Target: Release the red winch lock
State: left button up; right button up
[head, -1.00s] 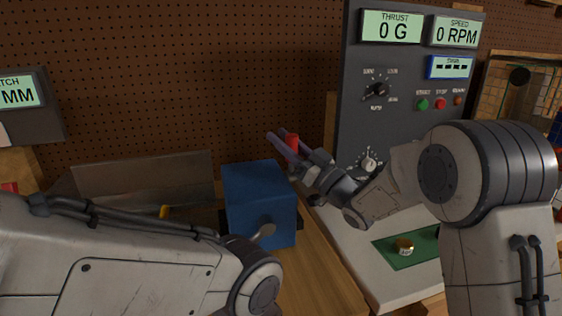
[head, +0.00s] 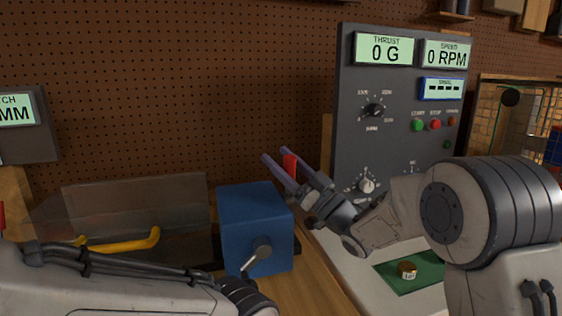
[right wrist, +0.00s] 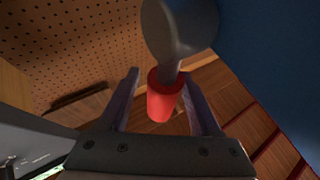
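A red cylindrical grip (head: 289,163), which appears to be the winch lock, shows just above the right rear of a blue box (head: 252,225). In the right wrist view the red grip (right wrist: 164,97) sits on the end of a grey lever (right wrist: 178,30). My right gripper (head: 274,153) has its two fingers on either side of the red grip. In the right wrist view the gripper (right wrist: 159,76) shows a gap at the left finger; contact at the right finger cannot be told. My left arm crosses the lower left, and its gripper is out of view.
A grey crank (head: 262,252) is on the blue box's front. A tray with a clear cover (head: 140,200) and a yellow handle (head: 125,242) lies left. A control console (head: 400,150) stands right, with a brass piece (head: 407,270) on a green mat (head: 390,278) before it.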

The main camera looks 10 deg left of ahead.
jog(key=b+v, duration=0.1)
jog(key=v, duration=0.9)
jog(key=shift+s+d+b, duration=0.15)
jog(key=shift+d+b, duration=0.05)
jog(key=shift+b, duration=0.2)
jog(key=shift+f, duration=0.1)
